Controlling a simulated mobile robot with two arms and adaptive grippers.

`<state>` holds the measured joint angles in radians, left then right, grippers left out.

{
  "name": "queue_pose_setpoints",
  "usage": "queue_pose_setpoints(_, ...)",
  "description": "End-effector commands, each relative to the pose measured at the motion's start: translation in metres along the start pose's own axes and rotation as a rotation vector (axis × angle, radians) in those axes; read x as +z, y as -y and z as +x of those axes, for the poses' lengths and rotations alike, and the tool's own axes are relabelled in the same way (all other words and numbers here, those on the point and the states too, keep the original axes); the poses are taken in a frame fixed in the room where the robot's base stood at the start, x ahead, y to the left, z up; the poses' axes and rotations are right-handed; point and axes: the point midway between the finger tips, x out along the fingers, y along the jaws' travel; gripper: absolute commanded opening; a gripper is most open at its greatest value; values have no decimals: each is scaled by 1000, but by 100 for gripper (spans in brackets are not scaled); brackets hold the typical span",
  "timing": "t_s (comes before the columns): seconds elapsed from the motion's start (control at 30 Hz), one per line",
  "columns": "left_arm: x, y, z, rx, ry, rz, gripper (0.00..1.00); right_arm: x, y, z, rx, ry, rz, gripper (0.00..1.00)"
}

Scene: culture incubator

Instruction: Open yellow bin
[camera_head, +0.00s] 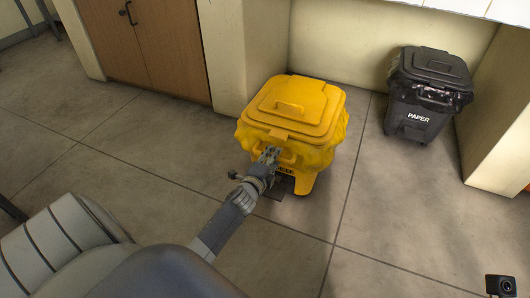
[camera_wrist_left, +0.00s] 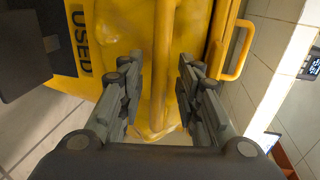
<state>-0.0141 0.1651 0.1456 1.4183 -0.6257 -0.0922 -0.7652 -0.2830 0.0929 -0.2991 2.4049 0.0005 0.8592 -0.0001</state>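The yellow bin (camera_head: 312,158) stands on the floor in the middle of the head view, with yellow bag material bulging around its rim. Its lid (camera_head: 307,91) lies closed on top, with a raised handle (camera_head: 290,107). My left gripper (camera_head: 271,154) is at the bin's front, below the lid's front edge. In the left wrist view, the left gripper (camera_wrist_left: 158,65) is open, and a yellow bar (camera_wrist_left: 164,50) on the bin's front shows between its fingers. Contact cannot be told. The lid handle (camera_wrist_left: 238,62) shows at right in that view.
A black paper bin (camera_head: 428,95) stands to the right of the yellow bin. Behind the yellow bin are a wall and pillar (camera_head: 237,55), with a wooden cabinet (camera_head: 145,42) at left. The floor in front and at both sides is mostly clear.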

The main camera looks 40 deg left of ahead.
Motion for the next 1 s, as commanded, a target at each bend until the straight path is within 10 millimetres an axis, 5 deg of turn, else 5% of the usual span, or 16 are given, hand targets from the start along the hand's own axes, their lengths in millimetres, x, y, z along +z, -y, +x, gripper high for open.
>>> queue_pose_setpoints(0.5, 0, -1, -94, 1, 0, -2, 32, -1, 0, 1, -2, -5, 1, 40)
queue_pose_setpoints(1.0, 0, 0, -108, -1, 0, -1, 32, -1, 0, 1, -2, -6, 1, 40)
